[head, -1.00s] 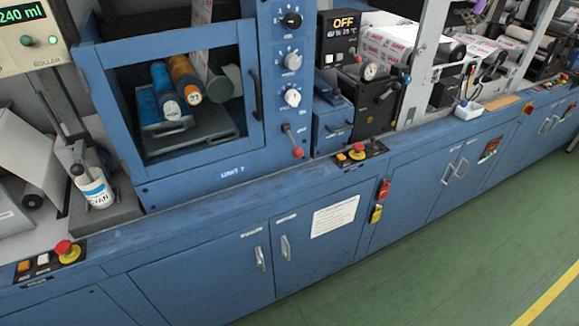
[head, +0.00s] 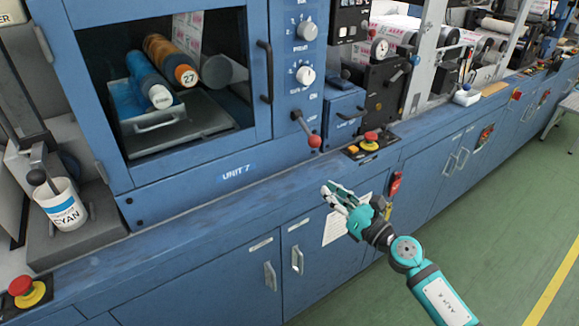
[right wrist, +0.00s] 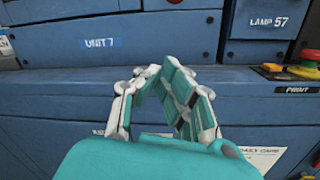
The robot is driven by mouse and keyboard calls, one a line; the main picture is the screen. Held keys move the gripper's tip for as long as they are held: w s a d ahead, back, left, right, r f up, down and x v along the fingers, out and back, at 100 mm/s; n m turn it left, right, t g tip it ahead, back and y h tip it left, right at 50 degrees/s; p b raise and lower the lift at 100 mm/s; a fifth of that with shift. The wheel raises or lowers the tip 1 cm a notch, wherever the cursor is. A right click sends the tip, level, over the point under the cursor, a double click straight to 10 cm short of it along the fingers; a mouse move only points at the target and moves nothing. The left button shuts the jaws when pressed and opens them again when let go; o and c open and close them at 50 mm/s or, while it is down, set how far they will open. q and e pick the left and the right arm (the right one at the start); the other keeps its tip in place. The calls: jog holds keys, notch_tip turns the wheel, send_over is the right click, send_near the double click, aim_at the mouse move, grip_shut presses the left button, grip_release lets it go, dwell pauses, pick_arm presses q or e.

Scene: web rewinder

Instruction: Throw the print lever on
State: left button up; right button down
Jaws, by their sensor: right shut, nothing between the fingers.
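A lever with a red ball knob (head: 314,141) sits on the blue front panel of Unit 7 in the head view. Its dark shaft slants down and to the right from its pivot. I cannot read a label beside it. My right gripper (head: 335,191) is shut and empty, in front of the cabinet edge, lower than the knob and apart from it. In the right wrist view the closed fingers (right wrist: 158,76) point toward the blue ledge below the UNIT 7 label (right wrist: 100,43); the knob does not show there. My left gripper is not in view.
A black button box (head: 367,149) with a red stop button on yellow stands on the ledge right of the lever. A PRINT label (right wrist: 298,89) shows on it in the wrist view. A door handle (head: 265,72) is left of the lever. A cyan ink cup (head: 60,205) stands at left.

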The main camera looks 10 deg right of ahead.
aim_at(307, 129)
jog(key=shift+n, duration=0.3)
jog(key=x, duration=0.6)
jog(key=r+p+x, duration=0.1)
jog(key=x, duration=0.3)
jog(key=shift+a+r, duration=0.1)
jog(key=shift+a, duration=0.2)
jog(key=r, duration=0.1)
jog(key=d+r+p, duration=0.1)
jog(key=s+r+p, duration=0.1)
jog(key=shift+s+d+r, duration=0.1)
jog(key=shift+d+r, duration=0.05)
jog(key=shift+d, duration=0.25)
jog(key=shift+p, duration=0.3)
